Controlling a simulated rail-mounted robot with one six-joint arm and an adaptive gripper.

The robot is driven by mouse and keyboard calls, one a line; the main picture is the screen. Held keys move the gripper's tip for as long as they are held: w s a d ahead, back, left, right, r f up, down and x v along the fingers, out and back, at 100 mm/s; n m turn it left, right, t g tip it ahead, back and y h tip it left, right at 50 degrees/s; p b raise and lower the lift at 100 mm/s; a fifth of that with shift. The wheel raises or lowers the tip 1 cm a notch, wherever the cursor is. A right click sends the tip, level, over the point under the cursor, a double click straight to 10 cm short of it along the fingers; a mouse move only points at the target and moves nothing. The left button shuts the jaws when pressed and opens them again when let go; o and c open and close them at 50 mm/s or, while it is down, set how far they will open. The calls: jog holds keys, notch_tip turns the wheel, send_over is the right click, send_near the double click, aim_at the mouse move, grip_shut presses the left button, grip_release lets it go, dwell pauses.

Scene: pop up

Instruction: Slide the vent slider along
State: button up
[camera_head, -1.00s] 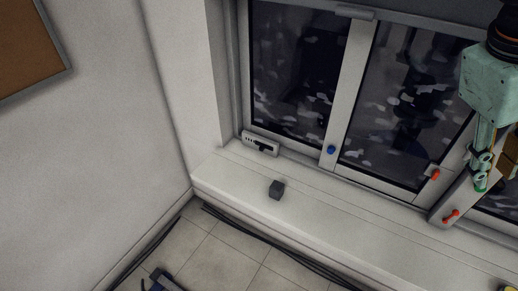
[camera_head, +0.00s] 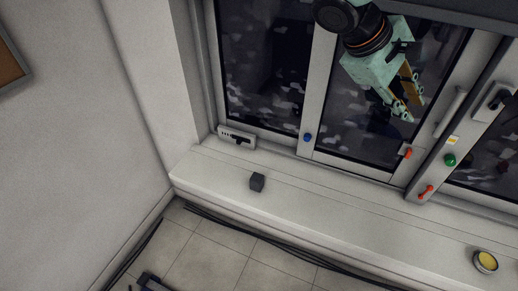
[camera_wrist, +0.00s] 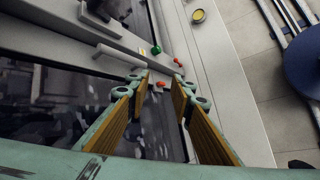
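The vent (camera_head: 236,136) is a small white unit with a dark slider (camera_head: 242,140) and dark slots to its left. It sits low in the left corner of the window frame, just above the sill, in the head view. My gripper (camera_head: 412,104) is in front of the right window pane, well to the right of the vent and higher in the picture. In the wrist view my gripper (camera_wrist: 161,83) has its two fingers apart with nothing between them. The vent cannot be made out in the wrist view.
A dark block (camera_head: 257,182) stands on the sill (camera_head: 320,203) below the vent. A blue knob (camera_head: 307,138), red handles (camera_head: 426,192) and a green knob (camera_head: 450,160) stick out from the window frame. A yellow-topped tin (camera_head: 486,262) stands at the sill's right. The sill between is clear.

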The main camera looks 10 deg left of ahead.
jog(key=w+a+f+n+t, duration=0.2)
jog(key=w+a+f+n, duration=0.3)
jog(key=a, duration=0.4)
jog(key=w+a+f+n+t, duration=0.2)
jog(key=w+a+f+n, duration=0.1)
jog(key=w+a+f, duration=0.55)
jog(key=w+a+f+n+t, duration=0.2)
jog(key=w+a+f+n, duration=0.3)
jog(key=a, duration=0.4)
jog(key=n+t+y, duration=0.5)
jog(key=n+y, duration=0.1)
jog(key=n, duration=0.5)
send_near(238, 143)
jog(key=shift+w, duration=0.75)
jog(key=shift+w+f, duration=0.1)
jog(key=shift+w, duration=0.1)
jog(key=shift+b+x, duration=0.55)
jog(key=shift+x, duration=3.15)
jog(key=shift+f, duration=0.1)
jog(key=c, duration=0.7)
